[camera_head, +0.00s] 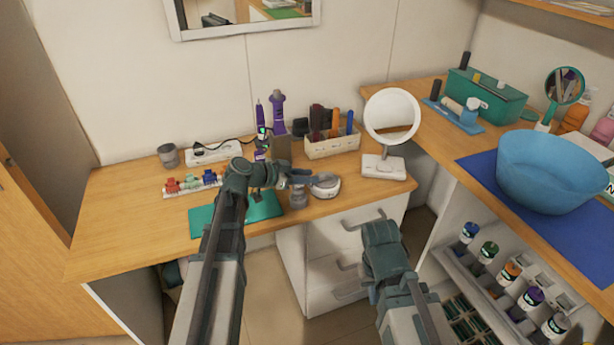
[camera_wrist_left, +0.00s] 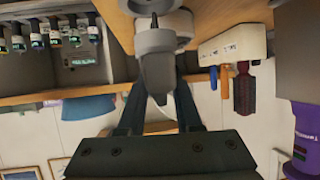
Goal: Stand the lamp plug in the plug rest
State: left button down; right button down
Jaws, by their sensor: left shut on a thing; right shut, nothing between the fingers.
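My left gripper (camera_head: 285,177) is over the front of the desk and points right. In the left wrist view it is shut on a dark grey tapered piece (camera_wrist_left: 157,72), which looks like the lamp plug. A lighter grey round part (camera_wrist_left: 155,40) with a black stem adjoins it; I cannot tell whether they are one piece. In the head view a grey round piece (camera_head: 299,197) shows below the fingertips. A white round holder (camera_head: 326,184) with a grey top is just right of it; I cannot tell if this is the plug rest. My right gripper (camera_head: 382,232) is shut and empty before the drawers.
A green mat (camera_head: 262,209) lies under my left arm. A white power strip (camera_head: 212,152) with a black cable, a strip of coloured clips (camera_head: 190,184), purple bottles (camera_head: 278,112), a comb box (camera_head: 333,146) and a ring mirror (camera_head: 384,167) surround it. The desk's left front is clear.

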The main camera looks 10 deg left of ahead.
pick_arm(q)
jog(key=shift+f+b, duration=1.8)
jog(key=shift+f, duration=0.05)
dwell(0.3)
jog(key=c, duration=0.5)
grip_release()
jog(key=shift+r, duration=0.1)
jog(key=shift+p+v, duration=3.05)
jog(key=shift+v, duration=3.85)
jog(key=shift+a, duration=0.1)
